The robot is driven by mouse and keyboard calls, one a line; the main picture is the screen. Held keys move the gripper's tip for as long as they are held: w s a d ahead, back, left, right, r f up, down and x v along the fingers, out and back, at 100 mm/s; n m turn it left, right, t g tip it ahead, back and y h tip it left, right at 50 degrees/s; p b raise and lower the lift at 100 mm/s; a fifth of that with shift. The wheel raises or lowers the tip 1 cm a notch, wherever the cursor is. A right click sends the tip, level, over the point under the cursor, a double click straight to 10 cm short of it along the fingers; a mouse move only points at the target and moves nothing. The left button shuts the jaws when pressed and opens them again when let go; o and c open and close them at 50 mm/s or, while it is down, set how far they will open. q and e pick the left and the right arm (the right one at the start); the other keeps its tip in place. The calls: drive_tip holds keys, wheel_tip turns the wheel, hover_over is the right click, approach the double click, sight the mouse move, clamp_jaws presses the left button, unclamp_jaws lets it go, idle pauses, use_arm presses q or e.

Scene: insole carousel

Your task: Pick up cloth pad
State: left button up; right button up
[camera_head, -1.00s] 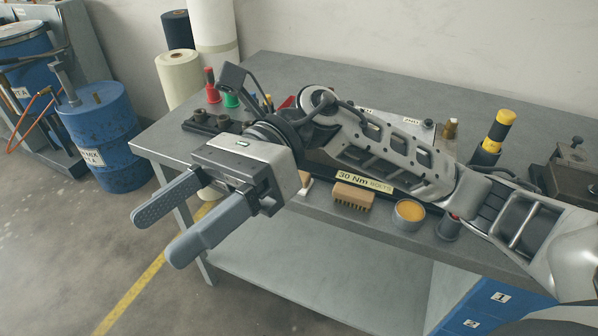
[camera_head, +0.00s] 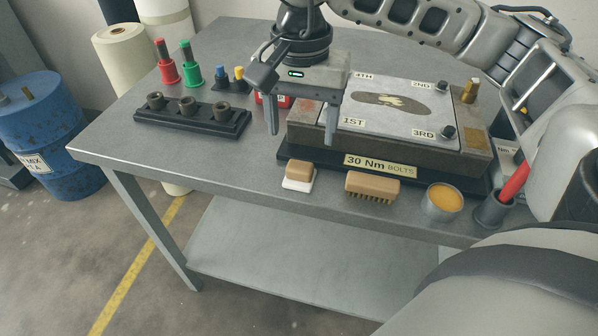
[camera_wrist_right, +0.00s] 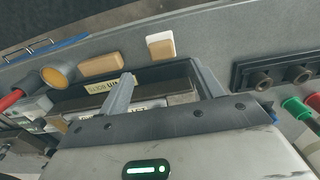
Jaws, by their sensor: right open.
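The cloth pad, a small tan block with a white underside (camera_head: 299,177), lies near the front edge of the bench. It also shows in the right wrist view (camera_wrist_right: 161,45), beyond the fingertips. My right gripper (camera_head: 301,137) is open and empty and points down, a little behind the pad and apart from it. Its two fingers also show in the right wrist view (camera_wrist_right: 160,78), spread apart. My left gripper is not in view.
Right of the pad lie a wooden brush (camera_head: 372,187), a tin of amber paste (camera_head: 443,201) and a cup (camera_head: 493,211) with a red-handled tool. Behind is a fixture with a bolted plate (camera_head: 375,137). A socket rack (camera_head: 192,119) stands left. The bench's left front (camera_head: 170,165) is clear.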

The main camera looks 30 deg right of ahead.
sight(300, 165)
drive_tip(key=shift+w+f+p, duration=0.1)
drive_tip(key=shift+f+p, duration=0.2)
drive_tip(key=shift+f, duration=3.65)
drive_tip(key=c, duration=1.1)
